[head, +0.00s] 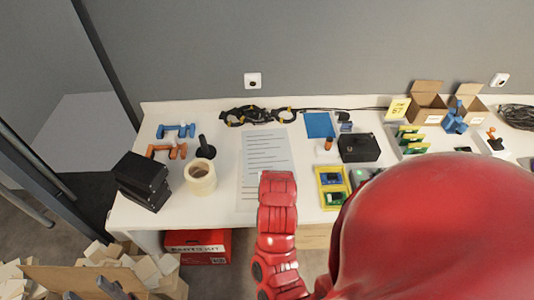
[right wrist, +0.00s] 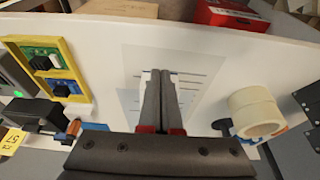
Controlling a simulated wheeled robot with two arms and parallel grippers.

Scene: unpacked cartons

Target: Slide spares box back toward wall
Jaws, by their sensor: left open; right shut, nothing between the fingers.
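No label that reads as spares is legible, so I cannot tell which box is the spares box. Two small open cardboard boxes, a left one (head: 427,108) and a right one (head: 468,104), stand at the table's back right near the wall; their front labels are too small to read. My right gripper (right wrist: 160,76) is shut and empty, above the printed sheet (right wrist: 203,68), in the right wrist view; the head view does not show its fingers. My left gripper (head: 92,291) is open at the bottom left of the head view, its dark fingers over a carton of packing pieces.
A black box (head: 360,147), yellow tray (head: 331,188) and blue sheet (head: 319,125) lie on the table (head: 222,190). Tape rolls (head: 200,178) and stacked black boxes (head: 143,181) are at left. A red carton (head: 198,246) is below. My red arm hides the front right.

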